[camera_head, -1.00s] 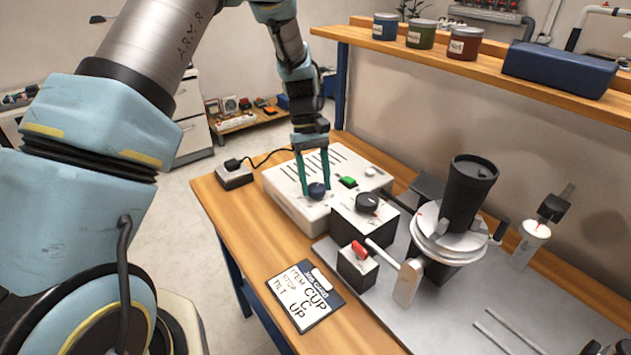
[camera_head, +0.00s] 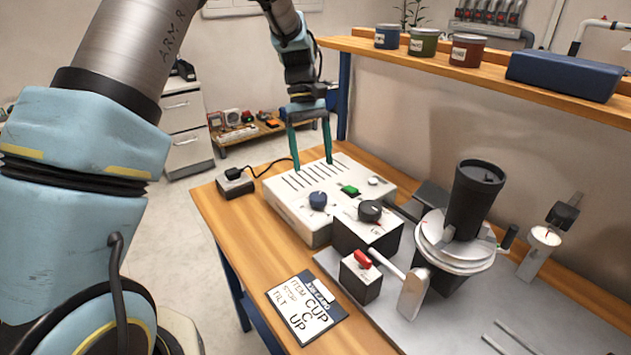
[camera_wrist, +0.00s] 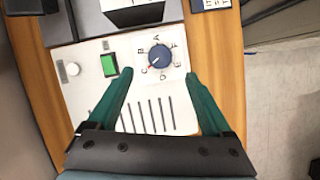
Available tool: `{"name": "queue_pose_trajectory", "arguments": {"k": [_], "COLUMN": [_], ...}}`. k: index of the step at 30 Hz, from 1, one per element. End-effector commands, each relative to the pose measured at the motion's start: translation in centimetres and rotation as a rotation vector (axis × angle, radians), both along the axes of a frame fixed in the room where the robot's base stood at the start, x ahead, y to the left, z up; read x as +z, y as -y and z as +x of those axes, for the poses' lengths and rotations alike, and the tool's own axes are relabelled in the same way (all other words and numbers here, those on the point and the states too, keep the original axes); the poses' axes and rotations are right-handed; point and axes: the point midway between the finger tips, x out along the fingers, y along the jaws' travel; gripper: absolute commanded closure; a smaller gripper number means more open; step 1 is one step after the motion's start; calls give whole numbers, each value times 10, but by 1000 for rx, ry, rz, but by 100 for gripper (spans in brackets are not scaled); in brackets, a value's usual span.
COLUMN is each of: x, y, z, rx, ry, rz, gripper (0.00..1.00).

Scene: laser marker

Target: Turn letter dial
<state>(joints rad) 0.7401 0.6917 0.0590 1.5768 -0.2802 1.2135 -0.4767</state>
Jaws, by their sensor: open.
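The letter dial is a dark blue knob (camera_head: 318,200) on the front part of a white control box (camera_head: 290,222). In the wrist view the blue dial (camera_wrist: 159,57) sits in a ring of letters, and its red pointer mark is at the lower left, near C. My gripper (camera_head: 328,163) is open and empty over the slotted back part of the box, away from the dial. In the wrist view its two green fingers (camera_wrist: 160,78) are spread wide, with the dial beyond and between their tips. Nothing hides the dial.
A green button (camera_head: 350,190) is on the same box. A black knob box (camera_head: 366,237) and a red switch box (camera_head: 360,277) stand to the right. A job card (camera_head: 304,312) lies in front. A black cup (camera_head: 470,200) stands in the fixture. A shelf (camera_head: 450,75) overhangs behind.

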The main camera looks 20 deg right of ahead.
Motion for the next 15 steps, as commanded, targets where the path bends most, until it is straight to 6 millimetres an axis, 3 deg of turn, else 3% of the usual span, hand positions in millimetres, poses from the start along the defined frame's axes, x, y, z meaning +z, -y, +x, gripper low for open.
{"name": "queue_pose_trajectory", "arguments": {"k": [6,15], "x": [21,25], "y": [1,1], "z": [9,10], "rx": [-1,-1], "ry": [2,0], "rz": [-1,1], "gripper": [16,16]}}
